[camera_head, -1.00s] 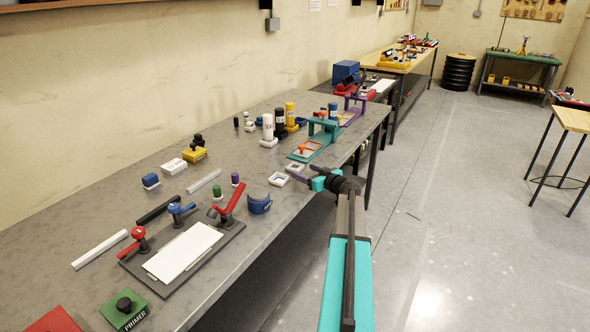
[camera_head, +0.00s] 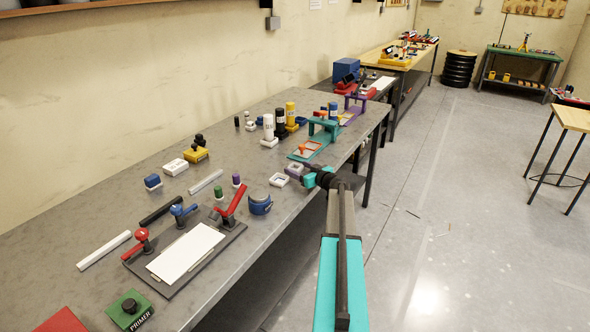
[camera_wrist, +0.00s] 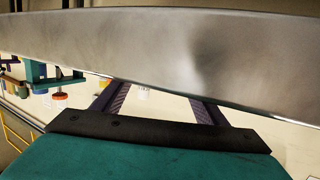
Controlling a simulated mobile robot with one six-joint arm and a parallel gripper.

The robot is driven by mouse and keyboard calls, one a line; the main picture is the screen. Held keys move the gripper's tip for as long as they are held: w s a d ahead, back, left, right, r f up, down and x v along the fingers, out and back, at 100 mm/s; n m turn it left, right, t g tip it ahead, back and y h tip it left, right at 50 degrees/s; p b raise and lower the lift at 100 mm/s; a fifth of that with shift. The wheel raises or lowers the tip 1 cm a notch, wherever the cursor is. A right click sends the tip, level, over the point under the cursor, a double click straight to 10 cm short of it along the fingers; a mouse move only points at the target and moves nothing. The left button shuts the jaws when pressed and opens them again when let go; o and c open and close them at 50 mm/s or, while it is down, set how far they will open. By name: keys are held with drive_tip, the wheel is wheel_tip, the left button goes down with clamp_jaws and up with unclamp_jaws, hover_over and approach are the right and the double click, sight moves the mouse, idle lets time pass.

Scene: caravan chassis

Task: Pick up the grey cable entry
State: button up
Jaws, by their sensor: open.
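Two small pale square frames lie near the table's right edge in the head view. One (camera_head: 279,180) is whitish and clear of my gripper. The other, a greyer frame (camera_head: 293,171), sits at my fingers and is partly covered by them; it may be the grey cable entry, but I cannot be sure. My gripper (camera_head: 298,170) is open, with its purple fingers low at the table edge around or beside that frame. In the wrist view the open fingers (camera_wrist: 158,98) pass behind a broad grey band, and their tips are hidden.
A teal stand (camera_head: 320,133) is just beyond the gripper. Bare tabletop (camera_head: 225,135) lies to the left; open floor to the right.

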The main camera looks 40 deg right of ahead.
sight(299, 169)
idle(0.3)
drive_tip(key=c, duration=1)
drive_tip(key=shift+r, duration=0.15)
drive_tip(key=shift+r+b, duration=0.55)
drive_tip(key=shift+r, duration=0.15)
drive_tip(key=shift+r+b, duration=0.4)
drive_tip(key=shift+r, duration=0.45)
drive_tip(key=s+a+b, duration=0.1)
drive_tip(key=s+a, duration=0.2)
drive_tip(key=s, duration=0.1)
drive_tip(key=s+a+r+b, duration=0.1)
drive_tip(key=s+a+b, duration=0.1)
drive_tip(key=s+a, duration=0.1)
drive_tip(key=s+a+b, duration=0.1)
drive_tip(key=s+a, duration=0.2)
drive_tip(key=s, duration=0.2)
drive_tip(key=shift+s+a+r+b, duration=0.3)
drive_tip(key=shift+s+a, duration=0.05)
